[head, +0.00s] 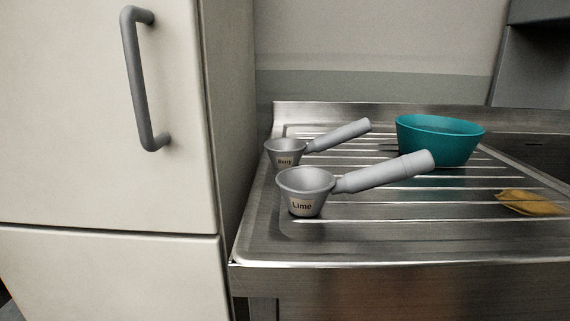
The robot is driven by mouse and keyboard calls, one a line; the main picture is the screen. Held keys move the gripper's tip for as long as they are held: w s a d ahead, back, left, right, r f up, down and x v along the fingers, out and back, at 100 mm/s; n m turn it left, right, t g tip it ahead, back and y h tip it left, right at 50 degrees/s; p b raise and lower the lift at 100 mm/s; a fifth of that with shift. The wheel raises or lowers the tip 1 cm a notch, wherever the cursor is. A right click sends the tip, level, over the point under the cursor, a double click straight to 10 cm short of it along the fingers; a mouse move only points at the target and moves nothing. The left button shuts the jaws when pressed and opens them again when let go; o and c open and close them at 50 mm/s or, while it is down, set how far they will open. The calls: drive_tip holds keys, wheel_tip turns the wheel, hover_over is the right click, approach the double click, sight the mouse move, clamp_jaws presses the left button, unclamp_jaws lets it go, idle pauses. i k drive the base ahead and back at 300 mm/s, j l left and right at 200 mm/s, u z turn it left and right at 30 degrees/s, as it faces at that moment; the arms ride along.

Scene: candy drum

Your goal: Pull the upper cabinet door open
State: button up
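The upper cabinet door (65,115) is a cream panel at the left of the head view. It looks shut, with its lower edge just above a lower panel. A grey vertical bar handle (137,85) is fixed near the door's right edge. My gripper is not in view, and nothing touches the handle.
A steel draining board (330,250) stands right of the cabinet. On it are a scoop labelled Lime (306,188), a smaller scoop behind it (286,151), a teal bowl (440,138) and a yellow item (530,202). The space before the door looks clear.

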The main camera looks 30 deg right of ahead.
sight(104, 124)
drive_tip(key=k+j+u, duration=0.15)
drive_tip(key=u, duration=0.2)
drive_tip(key=j+u, duration=0.4)
drive_tip(key=k+l, duration=0.05)
drive_tip(key=l, duration=0.05)
